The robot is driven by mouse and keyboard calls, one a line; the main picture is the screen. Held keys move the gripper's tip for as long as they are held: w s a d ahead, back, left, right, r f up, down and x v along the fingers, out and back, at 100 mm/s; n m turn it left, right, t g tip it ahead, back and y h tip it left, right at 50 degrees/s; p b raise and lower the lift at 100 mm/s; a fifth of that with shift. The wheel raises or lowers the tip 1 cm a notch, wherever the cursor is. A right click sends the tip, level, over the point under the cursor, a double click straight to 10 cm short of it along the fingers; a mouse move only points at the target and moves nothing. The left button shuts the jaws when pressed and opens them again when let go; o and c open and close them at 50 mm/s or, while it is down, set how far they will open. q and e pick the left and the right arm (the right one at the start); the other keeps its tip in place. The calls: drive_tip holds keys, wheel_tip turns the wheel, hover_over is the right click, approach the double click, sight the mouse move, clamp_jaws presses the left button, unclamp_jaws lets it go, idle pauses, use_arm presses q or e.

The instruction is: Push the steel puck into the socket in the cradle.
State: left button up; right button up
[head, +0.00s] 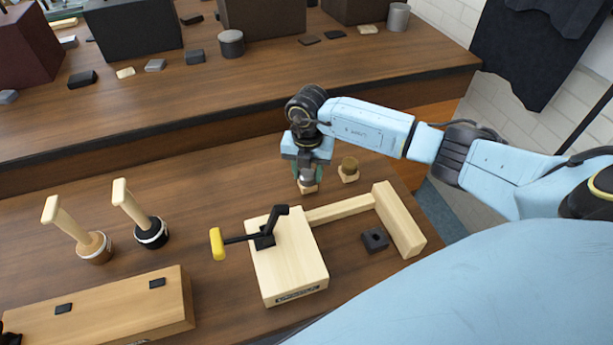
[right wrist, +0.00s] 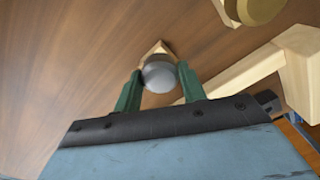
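The steel puck (head: 307,174) is a short grey cylinder at a small wooden block (head: 309,188) behind the cradle. My right gripper (head: 308,171) points down over it. In the right wrist view the green fingers lie against both sides of the puck (right wrist: 159,76), and a corner of the block shows past it. I cannot tell whether the puck is lifted. The wooden cradle (head: 290,270) carries a black toggle clamp with a yellow handle (head: 217,243), a rail (head: 338,209) and an end block (head: 399,220). I cannot make out the socket. My left gripper is out of view.
A brass puck (head: 349,164) on its own block stands close right of my gripper. A black square piece with a hole (head: 375,239) lies by the end block. Two wooden-handled tools (head: 93,244) (head: 150,231) and a long wooden box (head: 110,309) are left.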

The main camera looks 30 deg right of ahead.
sight(307, 172)
drive_tip(key=c, duration=0.6)
drive_tip(key=shift+r+p, duration=0.65)
drive_tip(key=shift+r, duration=0.05)
drive_tip(key=shift+r+p, duration=1.35)
drive_tip(key=shift+r, duration=0.15)
